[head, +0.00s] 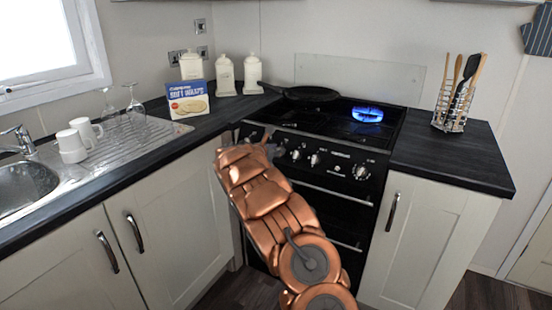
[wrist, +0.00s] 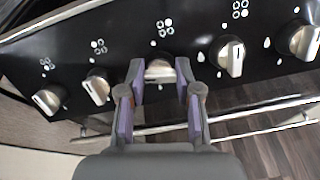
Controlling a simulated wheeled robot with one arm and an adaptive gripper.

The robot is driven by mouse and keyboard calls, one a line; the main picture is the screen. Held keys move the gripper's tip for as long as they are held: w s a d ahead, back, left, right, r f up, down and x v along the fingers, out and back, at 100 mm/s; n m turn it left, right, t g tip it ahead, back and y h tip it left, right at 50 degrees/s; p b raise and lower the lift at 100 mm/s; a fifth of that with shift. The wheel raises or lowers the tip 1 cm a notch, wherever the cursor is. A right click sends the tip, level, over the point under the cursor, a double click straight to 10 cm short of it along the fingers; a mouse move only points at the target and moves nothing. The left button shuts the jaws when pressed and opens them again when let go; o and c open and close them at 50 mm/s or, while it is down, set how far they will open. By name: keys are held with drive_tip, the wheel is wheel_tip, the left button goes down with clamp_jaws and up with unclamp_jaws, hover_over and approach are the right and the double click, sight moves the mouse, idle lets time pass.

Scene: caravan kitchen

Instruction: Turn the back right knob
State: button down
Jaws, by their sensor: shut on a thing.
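The black cooker (head: 340,185) has a row of silver knobs on its front panel. A blue flame (head: 368,114) burns at the back right of the hob. My gripper (wrist: 160,80) has its two purple-lined fingers on either side of the third knob from the left in the wrist view (wrist: 158,72), shut on it. Other knobs show to its left (wrist: 97,90) and right (wrist: 230,58). Burner symbols sit above the knobs, too small to read surely. In the head view my gripper (head: 268,146) is at the panel's left part, and the arm hides some of the front.
A black pan (head: 311,93) sits at the back left of the hob. A utensil rack (head: 450,118) stands on the right counter. A blue box (head: 188,99), white canisters (head: 225,76), glasses and cups (head: 70,146) are on the left counter.

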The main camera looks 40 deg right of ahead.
drive_tip(key=shift+s+f+m+g+y+b, duration=0.1)
drive_tip(key=shift+m+g+y+b, duration=0.2)
drive_tip(key=shift+m+b, duration=1.9)
drive_tip(key=shift+w+m+g+y+b, duration=0.25)
drive_tip(key=shift+m+b, duration=1.1)
drive_tip(key=shift+m, duration=1.8)
drive_tip(key=shift+s+f+m+g+y+b, duration=0.2)
drive_tip(key=shift+m+g+b, duration=0.25)
drive_tip(key=shift+m+b, duration=1.75)
drive_tip(key=shift+s+r+m+p, duration=0.1)
drive_tip(key=shift+r+m+p, duration=0.05)
drive_tip(key=shift+m+p, duration=0.4)
drive_tip(key=c, duration=0.8)
unclamp_jaws()
drive_tip(key=shift+r, duration=0.1)
